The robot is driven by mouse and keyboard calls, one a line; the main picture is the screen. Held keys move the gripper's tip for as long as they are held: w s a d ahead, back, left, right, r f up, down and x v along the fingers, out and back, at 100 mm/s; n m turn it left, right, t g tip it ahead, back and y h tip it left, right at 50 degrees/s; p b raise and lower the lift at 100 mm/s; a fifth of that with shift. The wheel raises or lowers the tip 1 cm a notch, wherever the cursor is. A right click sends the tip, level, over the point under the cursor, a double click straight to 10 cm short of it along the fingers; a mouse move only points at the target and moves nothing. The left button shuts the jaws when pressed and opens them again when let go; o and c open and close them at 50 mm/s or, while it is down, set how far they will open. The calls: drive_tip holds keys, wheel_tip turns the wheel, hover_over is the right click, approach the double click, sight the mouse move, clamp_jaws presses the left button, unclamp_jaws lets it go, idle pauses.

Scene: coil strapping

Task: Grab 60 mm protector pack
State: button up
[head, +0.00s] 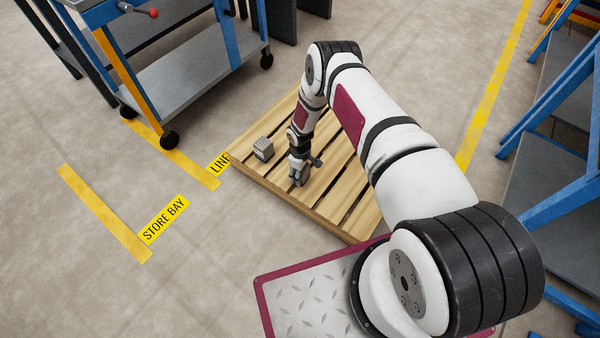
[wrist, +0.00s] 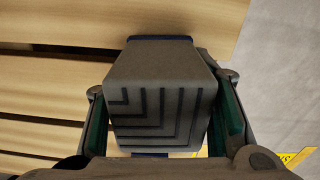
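A grey block-shaped pack (wrist: 160,110) with dark angled grooves fills the space between the two green-padded fingers of my gripper (wrist: 165,115) in the wrist view. The fingers press against its sides, and bits of blue show at its far and near ends. In the head view my gripper (head: 300,176) points down, low over the wooden pallet (head: 338,214); the held pack is hard to make out there. Another grey grooved pack (head: 263,149) stands on the pallet's left corner, left of my gripper and apart from it. No size marking is readable on either pack.
A blue-framed cart (head: 200,80) stands behind the pallet. Yellow floor strips and a STORE BAY label (head: 165,219) lie on open floor to the left. Blue-framed racks (head: 560,130) stand along the right side.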

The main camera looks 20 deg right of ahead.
drive_tip(key=c, duration=0.5)
drive_tip(key=shift+r, duration=0.1)
